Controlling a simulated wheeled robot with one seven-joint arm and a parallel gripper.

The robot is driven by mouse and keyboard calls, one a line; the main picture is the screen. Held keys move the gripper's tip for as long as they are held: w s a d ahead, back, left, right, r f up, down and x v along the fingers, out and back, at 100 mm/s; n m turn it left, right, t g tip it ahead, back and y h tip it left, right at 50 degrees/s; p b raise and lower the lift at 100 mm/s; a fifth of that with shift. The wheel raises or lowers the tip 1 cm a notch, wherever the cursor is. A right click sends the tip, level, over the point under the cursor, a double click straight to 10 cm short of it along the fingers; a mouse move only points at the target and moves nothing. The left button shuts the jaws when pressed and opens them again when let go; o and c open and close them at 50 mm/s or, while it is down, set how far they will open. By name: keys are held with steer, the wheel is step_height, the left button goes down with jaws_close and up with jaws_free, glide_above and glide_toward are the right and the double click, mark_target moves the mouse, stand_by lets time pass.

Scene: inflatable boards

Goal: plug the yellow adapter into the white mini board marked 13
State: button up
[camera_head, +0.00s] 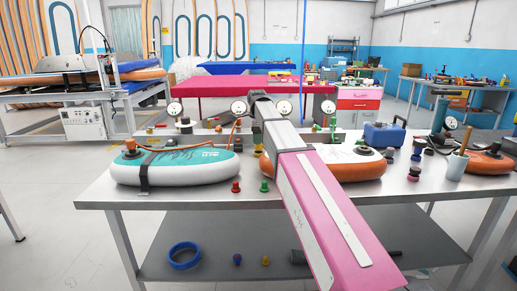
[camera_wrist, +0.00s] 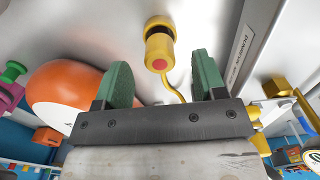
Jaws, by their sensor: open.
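A yellow adapter (camera_wrist: 158,45) with a red end shows in the wrist view, with a thin yellow cord hanging from it. My gripper (camera_wrist: 160,74) is open; its two green fingers stand on either side of the cord, with the adapter just past the fingertips and not visibly held. In the head view my arm hides the gripper. An orange-sided board (camera_wrist: 62,92) is left in the wrist view. I cannot read a 13 on any.
The grey table (camera_head: 200,200) holds small coloured plugs, such as a red one (camera_head: 235,187), and a cup (camera_head: 457,166) at right. A blue box (camera_head: 384,134) stands behind. In the wrist view a grey rail (camera_wrist: 255,45) and another yellow fitting (camera_wrist: 277,87) lie right of my fingers.

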mark_target(258, 146)
steer(key=f, duration=0.5)
steer(key=shift+d, duration=0.3)
steer(key=shift+c, duration=0.3)
steer(key=c, duration=1)
steer(key=shift+r, duration=0.1)
